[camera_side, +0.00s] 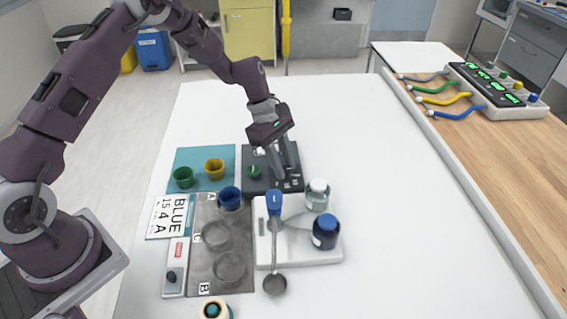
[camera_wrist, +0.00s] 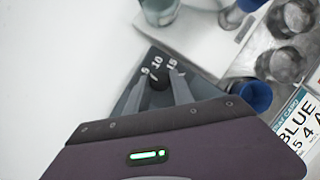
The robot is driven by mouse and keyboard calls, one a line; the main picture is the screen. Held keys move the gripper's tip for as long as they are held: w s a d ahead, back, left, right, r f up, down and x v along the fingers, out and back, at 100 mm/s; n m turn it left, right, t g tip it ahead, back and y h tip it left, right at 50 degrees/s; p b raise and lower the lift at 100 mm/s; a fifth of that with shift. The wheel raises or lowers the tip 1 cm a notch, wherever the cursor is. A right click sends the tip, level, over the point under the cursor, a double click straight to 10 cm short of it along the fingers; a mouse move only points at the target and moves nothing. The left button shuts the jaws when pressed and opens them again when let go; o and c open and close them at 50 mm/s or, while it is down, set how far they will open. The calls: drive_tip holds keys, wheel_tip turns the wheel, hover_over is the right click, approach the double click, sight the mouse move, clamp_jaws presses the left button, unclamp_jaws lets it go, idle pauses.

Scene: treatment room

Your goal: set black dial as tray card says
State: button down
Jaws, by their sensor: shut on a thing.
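My gripper (camera_side: 285,178) reaches down onto a dark panel (camera_side: 256,153) at the middle of the white table. In the wrist view my gripper (camera_wrist: 159,82) has its fingers on either side of the black dial (camera_wrist: 158,79) and is shut on it. White marks 5, 10 and 15 show beyond the dial. I cannot tell which mark it points to. In the side view my fingers hide the dial. The tray card (camera_side: 172,217) lies left of the grey tray and reads BLUE, 15 4, A; part of it shows in the wrist view (camera_wrist: 299,128).
A blue cup (camera_side: 230,197) stands on the grey tray (camera_side: 207,281). Green (camera_side: 183,177) and yellow (camera_side: 214,168) cups stand left. A white platform (camera_side: 305,258) holds jars and a spoon. The table's right side is clear.

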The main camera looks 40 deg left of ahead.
drive_tip(key=shift+m, duration=0.3)
drive_tip(key=m, duration=0.1)
drive_tip(key=m+g, duration=0.1)
drive_tip(key=m, duration=0.1)
drive_tip(key=shift+w+m+g, duration=0.2)
drive_tip(key=shift+m+g, duration=0.1)
drive_tip(key=m+g+y, duration=0.1)
drive_tip(key=m, duration=0.3)
drive_tip(key=shift+w+d+m, duration=0.1)
drive_tip(key=shift+m, duration=0.2)
drive_tip(key=m, duration=0.2)
drive_tip(key=m+g+y, duration=0.1)
drive_tip(key=m, duration=0.1)
drive_tip(key=shift+d+y, duration=0.1)
drive_tip(key=shift+y, duration=0.2)
drive_tip(key=shift+d+m+g+y, duration=0.15)
drive_tip(key=shift+m+y, duration=0.25)
drive_tip(key=shift+m, duration=0.8)
drive_tip(key=shift+a+m+g+y, duration=0.1)
drive_tip(key=shift+m+g+y, duration=0.25)
drive_tip(key=shift+m, duration=0.85)
drive_tip(key=c, duration=1.1)
unclamp_jaws()
